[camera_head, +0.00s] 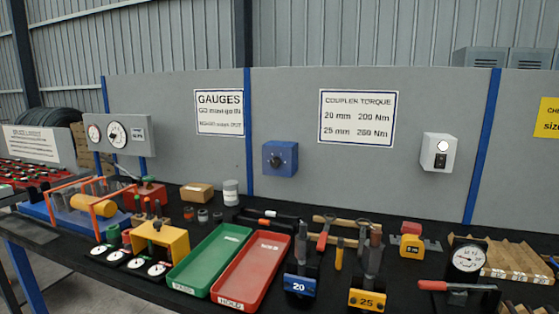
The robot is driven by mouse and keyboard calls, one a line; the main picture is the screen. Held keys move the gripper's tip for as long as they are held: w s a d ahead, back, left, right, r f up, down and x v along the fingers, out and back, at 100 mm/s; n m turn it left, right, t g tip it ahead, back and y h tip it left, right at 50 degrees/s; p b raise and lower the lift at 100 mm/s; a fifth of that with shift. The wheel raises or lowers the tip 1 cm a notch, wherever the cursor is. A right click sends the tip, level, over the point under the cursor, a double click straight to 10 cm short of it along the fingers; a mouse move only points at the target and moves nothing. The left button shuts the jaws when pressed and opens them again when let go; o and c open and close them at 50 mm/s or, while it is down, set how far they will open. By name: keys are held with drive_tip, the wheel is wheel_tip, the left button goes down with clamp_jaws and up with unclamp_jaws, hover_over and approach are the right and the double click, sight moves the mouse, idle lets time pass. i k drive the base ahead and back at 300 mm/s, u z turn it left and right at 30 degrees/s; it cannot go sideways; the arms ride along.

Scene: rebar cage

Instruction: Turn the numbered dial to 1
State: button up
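A blue box (290,150) with a dark round knob (277,160) is mounted on the grey back panel, left of centre. It is the likeliest numbered dial. Small light marks show around the knob, but the numbers and where the knob points are too small to read. My gripper and arm are not in view, and nothing touches the knob.
A black-topped bench (335,207) below the box holds a green tray (215,250), a red tray (258,265), blocks labelled 20 (299,284) and 25 (367,299), and a round gauge (467,257). A white switch box (438,152) hangs at right. The panel around the knob is clear.

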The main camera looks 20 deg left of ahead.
sight(275, 162)
drive_tip(key=u, duration=2.2)
drive_tip(key=i, duration=2.2)
drive_tip(key=z, duration=2.2)
